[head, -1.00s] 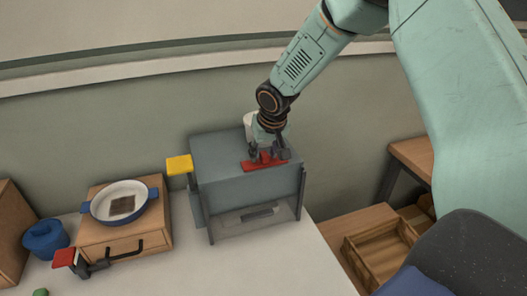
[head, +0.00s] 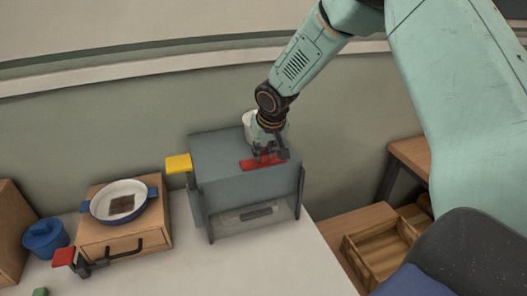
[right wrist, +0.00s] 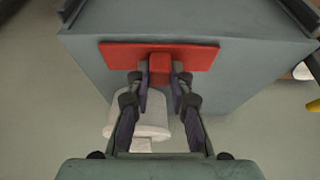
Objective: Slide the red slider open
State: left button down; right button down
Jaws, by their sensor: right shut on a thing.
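The red slider (head: 248,165) is a flat red plate on top of a grey box (head: 225,165). In the right wrist view the red plate (right wrist: 120,56) carries a raised red grip block (right wrist: 160,66) at its middle. My right gripper (head: 267,155) reaches down onto the slider from above. In the right wrist view its fingertips (right wrist: 160,82) are shut on the red block, one on each side. My left gripper is in neither current view.
A white cylinder (head: 248,120) stands behind the box. A yellow block (head: 178,164) sticks out at its left. Left are a wooden drawer unit (head: 125,243) with a pan (head: 104,212), a blue pot (head: 45,238) and a red-topped dark thing (head: 63,257).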

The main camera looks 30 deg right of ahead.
dwell(0.3)
jog(key=a, duration=0.3)
jog(key=w+a+p, duration=0.1)
jog(key=a, duration=0.3)
jog(key=w+a+p, duration=0.1)
jog(key=a, duration=0.2)
jog(key=shift+w+a, duration=0.15)
jog(key=shift+w, duration=0.05)
jog(key=shift+w+a, duration=0.1)
jog(key=shift+a, duration=0.15)
jog(key=c, duration=1.6)
grip_release()
jog(key=shift+a, duration=0.1)
jog(key=o, duration=0.4)
jog(key=shift+a+r, duration=0.1)
jog(key=shift+a, duration=0.1)
jog(key=shift+d, duration=0.1)
jog(key=shift+d, duration=0.1)
